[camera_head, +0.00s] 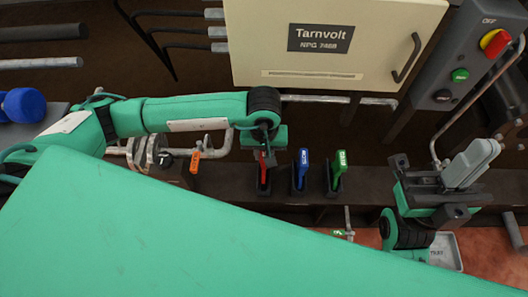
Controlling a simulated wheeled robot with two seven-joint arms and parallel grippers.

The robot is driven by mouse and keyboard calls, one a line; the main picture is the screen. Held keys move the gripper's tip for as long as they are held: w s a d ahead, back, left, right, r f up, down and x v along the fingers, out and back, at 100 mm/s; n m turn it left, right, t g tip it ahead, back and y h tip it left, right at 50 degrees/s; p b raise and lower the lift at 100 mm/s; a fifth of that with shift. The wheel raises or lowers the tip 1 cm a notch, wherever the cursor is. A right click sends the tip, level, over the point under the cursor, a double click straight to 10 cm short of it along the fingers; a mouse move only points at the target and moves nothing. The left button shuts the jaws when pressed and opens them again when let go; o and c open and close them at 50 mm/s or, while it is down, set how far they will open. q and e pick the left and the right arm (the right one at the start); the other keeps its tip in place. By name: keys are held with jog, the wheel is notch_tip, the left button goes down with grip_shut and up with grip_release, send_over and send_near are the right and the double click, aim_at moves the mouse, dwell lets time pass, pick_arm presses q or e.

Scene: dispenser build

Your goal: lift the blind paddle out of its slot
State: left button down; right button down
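A red paddle (263,158) stands upright in a dark slot holder on the brown rail. A blue paddle (302,160) and a green paddle (341,161) stand in like holders to its right. Their lettering is too small to read, so I cannot confirm which is the blind paddle. My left gripper (265,150) points down at the red paddle's top and partly covers it; whether its fingers grip the paddle cannot be told.
A cream Tarnvolt cabinet (410,15) stands behind the rail. A grey control box (465,55) with red and green buttons is at upper right. Pipework with an orange tag (195,161) lies left of the paddles. A grey tray (446,250) is at lower right.

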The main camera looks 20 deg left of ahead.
pick_arm(q)
jog(key=shift+r+p, duration=1.7)
jog(key=shift+r, duration=2.15)
jog(key=shift+r+p, duration=0.45)
jog(key=shift+r, duration=0.45)
notch_tip(320, 180, up, 3)
jog(key=shift+f+p, duration=0.1)
jog(key=shift+p, duration=0.45)
jog(key=shift+w, duration=0.1)
